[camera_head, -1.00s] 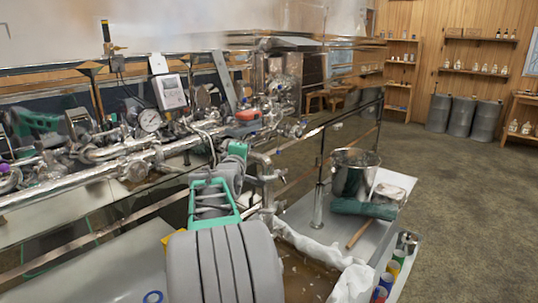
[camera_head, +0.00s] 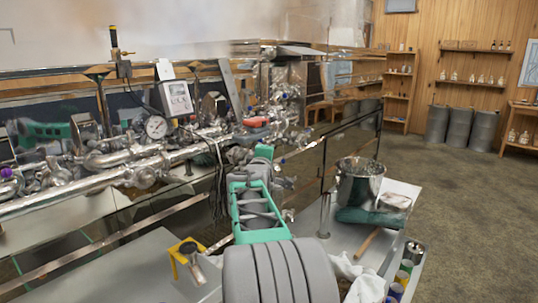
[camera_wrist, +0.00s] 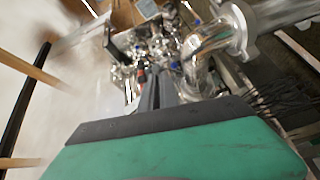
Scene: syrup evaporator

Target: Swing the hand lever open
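I cannot tell for certain which part is the hand lever. A small red handle (camera_head: 255,121) sits among the shiny pipe fittings beyond my arm, and a red part (camera_wrist: 141,75) also shows in the wrist view. An upright black-and-yellow handle (camera_head: 114,40) stands at the upper left, well away from my arm. My gripper is hidden behind my arm in the head view. In the wrist view, its dark grey fingers (camera_wrist: 158,88) point toward the fittings and look close together. No object is clearly seen between them, and any contact is unclear.
A large pipe elbow (camera_wrist: 208,45) is close to the right of my fingers. A round gauge (camera_head: 155,127) and a white meter box (camera_head: 174,98) stand left of my arm. A steel bucket (camera_head: 359,185) stands on the side table at right. The floor further right is clear.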

